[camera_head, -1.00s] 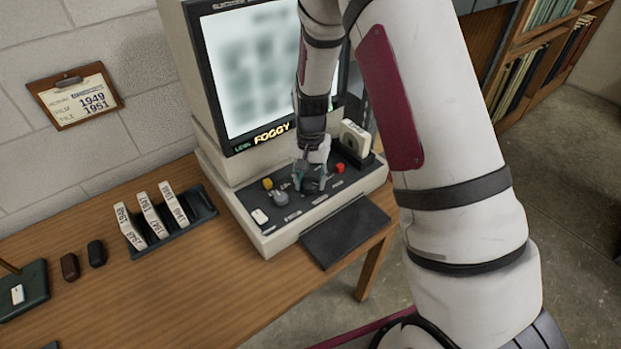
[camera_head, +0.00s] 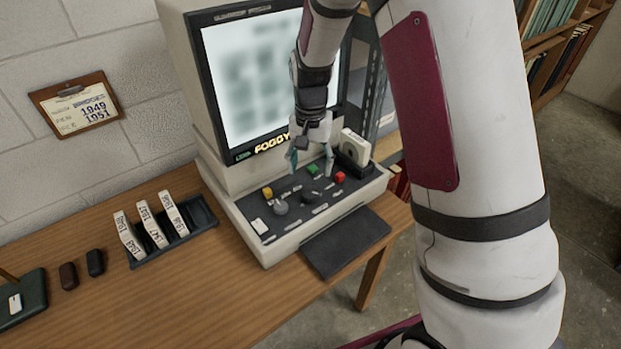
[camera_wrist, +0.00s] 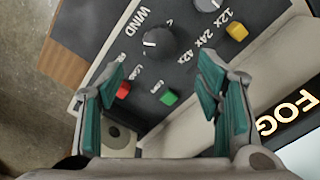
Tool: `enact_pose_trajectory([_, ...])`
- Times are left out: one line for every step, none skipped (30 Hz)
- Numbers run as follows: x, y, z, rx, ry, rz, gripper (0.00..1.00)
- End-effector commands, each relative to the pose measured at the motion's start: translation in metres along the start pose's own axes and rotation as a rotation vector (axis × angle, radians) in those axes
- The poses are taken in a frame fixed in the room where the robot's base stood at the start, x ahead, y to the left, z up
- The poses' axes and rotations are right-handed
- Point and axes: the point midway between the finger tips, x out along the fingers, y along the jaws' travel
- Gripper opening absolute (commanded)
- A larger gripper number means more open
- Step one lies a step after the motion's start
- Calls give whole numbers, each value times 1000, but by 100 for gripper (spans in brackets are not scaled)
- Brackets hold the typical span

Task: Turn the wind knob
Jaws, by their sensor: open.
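The wind knob (camera_wrist: 158,43) is a round dark knob with the label WIND beside it in the wrist view. It is on the dark control panel (camera_head: 270,232) of the film reader and also shows as a dark knob (camera_head: 311,197) in the head view. My gripper (camera_head: 311,162) is open and empty above the panel, its teal-padded fingers apart. In the wrist view, the open fingers (camera_wrist: 162,72) point toward the knob, which lies ahead between and just beyond the tips. The fingers do not appear to touch it.
A grey knob (camera_head: 281,208), yellow button (camera_head: 267,192), green button (camera_head: 312,169) and red button (camera_head: 340,177) surround the knob. A film box (camera_head: 355,146) stands at the panel's right. A rack (camera_head: 206,215) holds labelled boxes.

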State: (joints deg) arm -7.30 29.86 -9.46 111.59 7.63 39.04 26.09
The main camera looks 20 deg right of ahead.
Motion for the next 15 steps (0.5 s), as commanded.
enact_pose_trajectory([-10,0,0,-1,3,-2,59])
enact_pose_trajectory([-14,0,0,-1,2,-1,59])
enact_pose_trajectory([-19,0,0,-1,3,-1,59])
enact_pose_trajectory([-22,0,0,-1,2,-1,59])
enact_pose_trajectory([-25,0,0,-1,1,0,59])
enact_pose_trajectory([-28,0,0,0,1,0,59])
enact_pose_trajectory([-30,0,0,0,1,0,59])
enact_pose_trajectory([-32,0,0,0,1,0,59])
enact_pose_trajectory([-33,0,0,1,0,0,59])
enact_pose_trajectory([-34,0,0,1,0,0,59])
enact_pose_trajectory([-34,0,0,1,0,1,59])
enact_pose_trajectory([-35,0,0,1,0,1,59])
enact_pose_trajectory([-35,0,0,1,0,1,59])
enact_pose_trajectory([-35,0,0,1,0,1,59])
enact_pose_trajectory([-34,0,0,1,0,1,59])
